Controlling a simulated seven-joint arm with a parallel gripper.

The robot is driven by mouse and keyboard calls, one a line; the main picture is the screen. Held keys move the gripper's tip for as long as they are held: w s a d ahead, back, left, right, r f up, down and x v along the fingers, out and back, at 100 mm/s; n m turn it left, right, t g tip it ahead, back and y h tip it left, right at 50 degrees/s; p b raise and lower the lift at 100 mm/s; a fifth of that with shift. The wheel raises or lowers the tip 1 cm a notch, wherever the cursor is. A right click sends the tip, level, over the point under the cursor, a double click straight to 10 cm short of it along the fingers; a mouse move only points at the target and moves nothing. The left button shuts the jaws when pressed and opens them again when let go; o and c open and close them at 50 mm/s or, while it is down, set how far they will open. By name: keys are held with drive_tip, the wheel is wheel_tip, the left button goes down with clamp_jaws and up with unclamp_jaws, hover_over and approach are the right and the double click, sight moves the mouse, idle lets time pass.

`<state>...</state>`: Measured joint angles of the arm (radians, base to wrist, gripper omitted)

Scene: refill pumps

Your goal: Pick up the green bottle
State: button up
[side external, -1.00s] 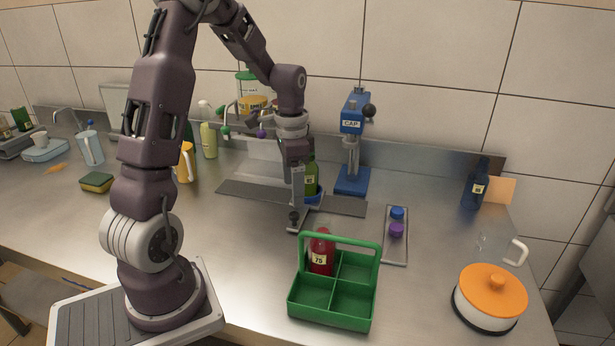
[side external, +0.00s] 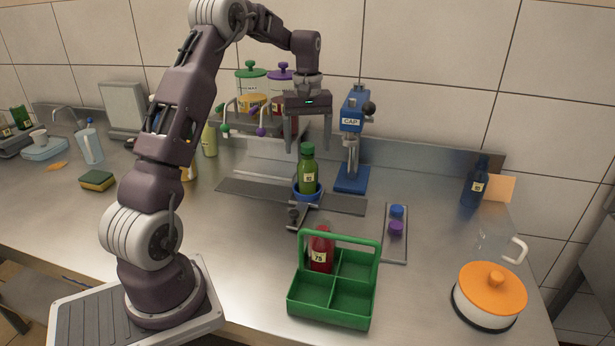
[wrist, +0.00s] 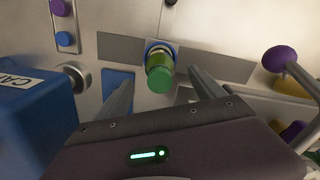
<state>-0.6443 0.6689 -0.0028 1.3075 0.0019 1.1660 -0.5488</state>
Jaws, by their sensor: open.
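The green bottle (side external: 307,172) stands upright in a blue round holder (side external: 308,192) on a dark strip, with a green cap on top. My gripper (side external: 308,150) is open, pointing down, with its fingers reaching to about the height of the cap. In the wrist view the bottle's green cap (wrist: 159,80) shows beyond and between the two spread fingers (wrist: 160,88). I see no finger touching the bottle.
A blue capping press (side external: 353,140) stands close on the right, and pump taps (side external: 262,131) with jars stand behind left. A green carrier (side external: 333,290) holding a red bottle (side external: 321,252) is in front. A tray with blue and purple caps (side external: 396,228) lies right.

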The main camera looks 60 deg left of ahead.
sight(307, 159)
wheel_tip(307, 159, down, 5)
drive_tip(key=shift+f, duration=0.1)
clamp_jaws()
idle(0.3)
